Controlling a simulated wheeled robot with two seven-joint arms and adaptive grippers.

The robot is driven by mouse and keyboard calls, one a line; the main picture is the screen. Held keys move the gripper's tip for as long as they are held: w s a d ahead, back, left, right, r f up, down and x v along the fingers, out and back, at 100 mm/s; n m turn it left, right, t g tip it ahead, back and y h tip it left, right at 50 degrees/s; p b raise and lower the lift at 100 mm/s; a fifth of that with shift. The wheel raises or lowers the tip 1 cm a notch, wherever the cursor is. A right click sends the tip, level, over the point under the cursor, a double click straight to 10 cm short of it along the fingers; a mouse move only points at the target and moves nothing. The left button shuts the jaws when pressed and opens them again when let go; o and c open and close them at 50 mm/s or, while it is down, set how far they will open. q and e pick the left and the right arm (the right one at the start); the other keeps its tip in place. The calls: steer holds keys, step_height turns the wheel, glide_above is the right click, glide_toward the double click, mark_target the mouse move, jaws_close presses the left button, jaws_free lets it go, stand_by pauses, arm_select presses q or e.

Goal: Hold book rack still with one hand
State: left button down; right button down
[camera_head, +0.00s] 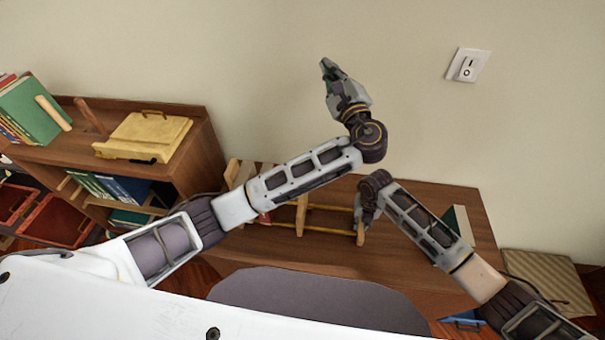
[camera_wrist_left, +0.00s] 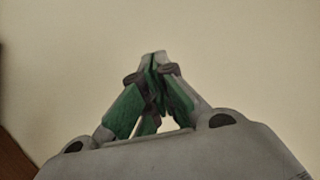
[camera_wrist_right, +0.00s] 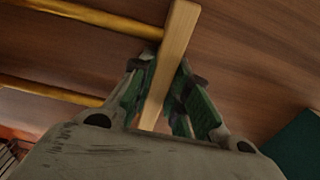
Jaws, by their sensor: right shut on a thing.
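The wooden book rack (camera_head: 301,215), with light upright posts and yellow rails, stands on the brown desk, partly hidden behind my left arm. My right gripper (camera_head: 361,222) is at the rack's right end. In the right wrist view its fingers (camera_wrist_right: 160,95) close on both sides of a light wooden end post (camera_wrist_right: 178,40) of the rack. My left gripper (camera_head: 327,66) is raised high in front of the wall, away from the rack. In the left wrist view its fingertips (camera_wrist_left: 154,58) meet, with nothing between them.
The desk top (camera_head: 420,262) has bare room in front of the rack. A green book (camera_head: 463,226) stands at its right, partly behind my right arm. A shelf at left holds a green book (camera_head: 35,112) and a yellow case (camera_head: 145,135). Red bins (camera_head: 58,222) sit at far left.

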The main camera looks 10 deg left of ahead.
arm_select(q)
steer(key=s+d+f+m+g, duration=0.3)
steer(key=s+f, duration=0.6)
steer(key=f, duration=0.3)
steer(key=s+d+f+m+g, duration=0.3)
steer(key=s+f, duration=0.6)
steer(key=f, duration=0.3)
steer(key=shift+s+d+f+m+g, duration=0.15)
steer(key=shift+s+f+m+g, duration=0.2)
steer(key=shift+m, duration=0.55)
steer(key=shift+w+r, duration=0.1)
steer(key=shift+w, duration=0.05)
steer(key=w+a+f, duration=0.1)
steer(key=w+a, duration=0.2)
steer(key=a, duration=0.4)
steer(key=shift+a, duration=0.25)
steer(key=shift+f, duration=0.1)
